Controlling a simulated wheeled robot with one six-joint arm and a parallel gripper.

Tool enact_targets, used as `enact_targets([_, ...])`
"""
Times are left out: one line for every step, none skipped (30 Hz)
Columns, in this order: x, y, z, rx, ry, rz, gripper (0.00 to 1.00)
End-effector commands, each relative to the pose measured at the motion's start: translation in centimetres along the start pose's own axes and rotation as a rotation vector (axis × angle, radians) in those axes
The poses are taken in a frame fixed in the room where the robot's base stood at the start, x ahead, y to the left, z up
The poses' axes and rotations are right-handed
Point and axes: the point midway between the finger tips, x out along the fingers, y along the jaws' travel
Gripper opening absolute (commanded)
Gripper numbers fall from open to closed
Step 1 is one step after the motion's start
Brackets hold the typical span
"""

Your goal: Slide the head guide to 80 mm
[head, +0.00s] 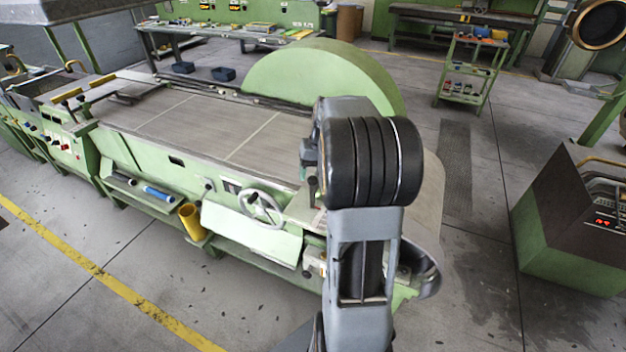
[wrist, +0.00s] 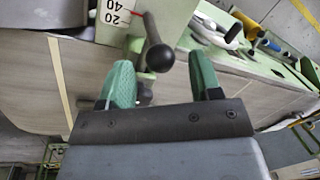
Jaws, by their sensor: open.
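In the wrist view, the head guide (wrist: 172,18) appears to be the pale green block at the top, with a black ball-ended lever (wrist: 157,52) on it. A white scale plate (wrist: 116,12) beside it shows 20 and 40; I cannot read the guide's setting. My gripper (wrist: 160,62) is open, with two green fingers apart. The lever's ball lies between the fingers in the picture; I see no clear contact. In the head view, my wrist covers most of the gripper and the guide area at the machine bed's (head: 200,125) near right end.
A handwheel (head: 261,208) and a yellow cylinder (head: 191,220) are on the machine's front side. A green half-round guard (head: 325,78) rises behind the bed. A green cabinet (head: 575,220) stands at the right, with open floor (head: 478,250) between.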

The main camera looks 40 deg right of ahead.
Motion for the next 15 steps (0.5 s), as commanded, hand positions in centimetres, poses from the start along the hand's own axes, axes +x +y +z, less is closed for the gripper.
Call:
enact_targets([0.7, 0.0, 0.0, -0.001, -0.003, 0.000, 0.58])
enact_targets([1.0, -0.1, 0.0, -0.001, -0.003, 0.000, 0.58])
enact_targets([1.5, -0.1, 0.0, -0.001, -0.004, 0.000, 0.58])
enact_targets([1.7, -0.1, 0.0, -0.001, -0.003, 0.000, 0.58])
enact_targets([2.0, -0.1, 0.0, -0.001, -0.002, 0.000, 0.58])
enact_targets([2.2, -0.1, 0.0, -0.001, -0.001, 0.000, 0.58])
enact_targets([2.4, -0.1, 0.0, -0.001, -0.001, 0.000, 0.58])
enact_targets([2.5, -0.1, 0.0, -0.001, -0.001, 0.000, 0.58])
enact_targets([2.7, -0.1, 0.0, -0.001, -0.001, 0.000, 0.58])
enact_targets([2.8, -0.1, 0.0, -0.001, 0.000, 0.000, 0.58])
enact_targets([2.8, -0.1, 0.0, -0.001, 0.000, 0.000, 0.58])
enact_targets([2.9, -0.1, 0.0, -0.001, 0.000, 0.000, 0.58])
enact_targets([2.9, -0.1, 0.0, -0.001, 0.000, 0.000, 0.58])
enact_targets([2.9, -0.1, 0.0, -0.001, 0.000, 0.000, 0.58])
enact_targets([3.0, -0.1, 0.0, -0.001, 0.000, 0.000, 0.58])
